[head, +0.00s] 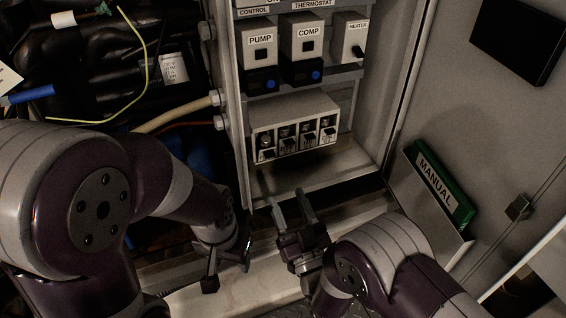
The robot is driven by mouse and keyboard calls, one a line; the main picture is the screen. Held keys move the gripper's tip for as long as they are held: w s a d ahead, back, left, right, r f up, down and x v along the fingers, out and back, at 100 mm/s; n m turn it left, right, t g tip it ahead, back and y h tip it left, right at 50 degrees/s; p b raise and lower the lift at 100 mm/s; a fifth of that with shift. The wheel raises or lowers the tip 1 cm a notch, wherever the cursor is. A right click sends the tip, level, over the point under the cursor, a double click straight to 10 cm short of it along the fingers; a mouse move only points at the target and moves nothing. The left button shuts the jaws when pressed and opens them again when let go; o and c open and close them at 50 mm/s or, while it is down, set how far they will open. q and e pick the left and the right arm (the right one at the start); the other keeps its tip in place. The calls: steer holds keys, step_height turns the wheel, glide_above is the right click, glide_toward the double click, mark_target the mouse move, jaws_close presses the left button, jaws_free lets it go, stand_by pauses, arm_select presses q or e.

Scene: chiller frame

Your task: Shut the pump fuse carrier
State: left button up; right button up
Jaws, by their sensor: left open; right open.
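A pale fuse block (296,112) with several small carriers in dark slots sits low in the cabinet. The leftmost carrier (266,152) and its neighbours have small labels, too small to read surely. I cannot tell which carrier is the pump's or how far it is hinged out. My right gripper (292,207) is open and empty, below the fuse block and apart from it, its fingers pointing up toward it. My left gripper (229,268) is open and empty, lower and further left, near the cabinet's bottom edge.
Above the block are modules marked PUMP (260,41), COMP (309,33) and HEATER (352,30). A green manual (440,188) sits in a door pocket at right. Pipes and a yellow wire (146,60) fill the left. The cabinet floor (285,182) under the block is clear.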

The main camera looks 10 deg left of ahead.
mark_target(271, 157)
steer(key=b+x, duration=0.1)
steer(key=x, duration=0.8)
steer(key=shift+w+a+b, duration=0.25)
steer(key=shift+w+b, duration=0.1)
steer(key=shift+b, duration=0.05)
